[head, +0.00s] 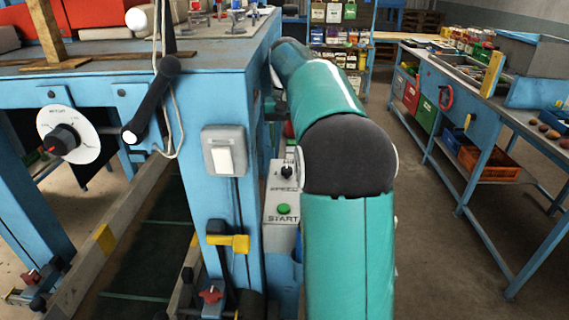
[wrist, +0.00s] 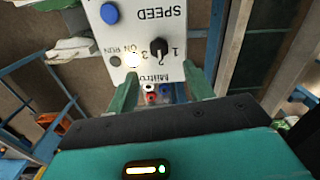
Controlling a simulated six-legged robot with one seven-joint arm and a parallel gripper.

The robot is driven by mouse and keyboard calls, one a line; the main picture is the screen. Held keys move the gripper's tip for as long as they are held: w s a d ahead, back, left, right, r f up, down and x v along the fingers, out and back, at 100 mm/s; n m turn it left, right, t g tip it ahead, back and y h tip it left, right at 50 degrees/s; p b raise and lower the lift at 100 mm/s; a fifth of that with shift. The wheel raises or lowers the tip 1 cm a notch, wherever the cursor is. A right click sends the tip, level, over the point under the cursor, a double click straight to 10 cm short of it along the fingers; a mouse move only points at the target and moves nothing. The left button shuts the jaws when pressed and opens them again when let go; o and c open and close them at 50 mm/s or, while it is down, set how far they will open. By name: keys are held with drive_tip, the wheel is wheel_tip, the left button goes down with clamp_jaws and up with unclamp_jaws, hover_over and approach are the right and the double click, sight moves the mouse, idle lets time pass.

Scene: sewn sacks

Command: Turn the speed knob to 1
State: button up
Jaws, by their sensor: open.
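The black speed knob (wrist: 158,46) sits on a light control box (wrist: 175,22) in the wrist view. The panel appears upside down, with SPEED above the knob and 1, 2 and 3 around its lower side. I cannot tell clearly which number its pointer faces. My gripper (wrist: 164,84) is open, its green fingers spread apart below the knob in the picture, with nothing seen between them but the background and panel edge. In the head view the speed knob (head: 286,171) shows left of my arm; my gripper is hidden there.
The panel has a blue button (wrist: 109,13) and a lit lamp (wrist: 132,60). A green START button (head: 283,209) is below the SPEED label. A blue bench leg and grey switch (head: 224,152) stand left of the box. A larger dial (head: 65,138) is further left.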

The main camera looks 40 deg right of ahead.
sight(287, 168)
drive_tip(key=f, duration=0.7)
drive_tip(key=shift+s+f, duration=0.25)
drive_tip(key=shift+w+f, duration=0.15)
drive_tip(key=shift+f, duration=0.45)
drive_tip(key=c, duration=1)
